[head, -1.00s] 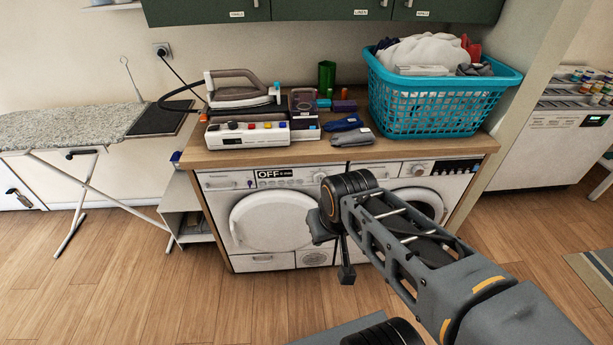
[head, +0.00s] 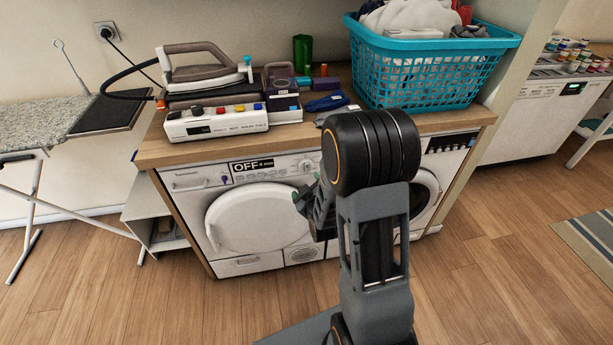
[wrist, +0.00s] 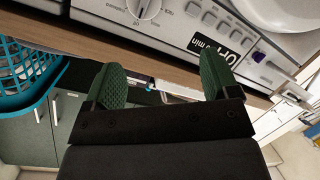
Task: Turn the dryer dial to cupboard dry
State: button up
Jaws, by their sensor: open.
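The dryer (head: 196,200) is the left white machine under the wooden counter, with a round door. Its display (head: 251,165) reads OFF and shows a minutes figure. The dial (head: 305,166) is a round white knob right of the display, close to my gripper; its setting is too small to read. In the wrist view, the dial (wrist: 146,6) is at the top edge with printed marks around it, and the display (wrist: 221,44) is tilted. My gripper (wrist: 163,82) is open and empty, its green fingers apart. In the head view my gripper (head: 305,197) is partly hidden behind my arm, in front of the dryer.
A second white machine (head: 424,188) stands right of the dryer, partly behind my arm. The counter (head: 220,146) holds an iron (head: 200,68), a white button box (head: 216,122) and a turquoise laundry basket (head: 425,75). An ironing board (head: 45,127) stands left.

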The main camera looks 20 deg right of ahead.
aim_at(306, 169)
notch_tip(306, 169, down, 4)
jog(key=s+d+n+t+h+b, duration=0.1)
jog(key=s+d+t+b, duration=0.1)
jog(key=t, duration=0.1)
jog(key=w+b, duration=0.2)
jog(key=w, duration=0.2)
jog(key=w+d+b, duration=0.1)
jog(key=w+b, duration=0.1)
jog(key=w, duration=0.3)
jog(key=w+d+b, duration=0.1)
jog(key=w+b, duration=0.1)
jog(key=w, duration=0.2)
jog(key=shift+w+d+r, duration=0.15)
jog(key=shift+w+d, duration=0.05)
jog(key=shift+w, duration=0.2)
jog(key=shift+c, duration=0.4)
jog(key=c, duration=0.8)
jog(key=shift+b, duration=0.35)
jog(key=shift+c, duration=0.2)
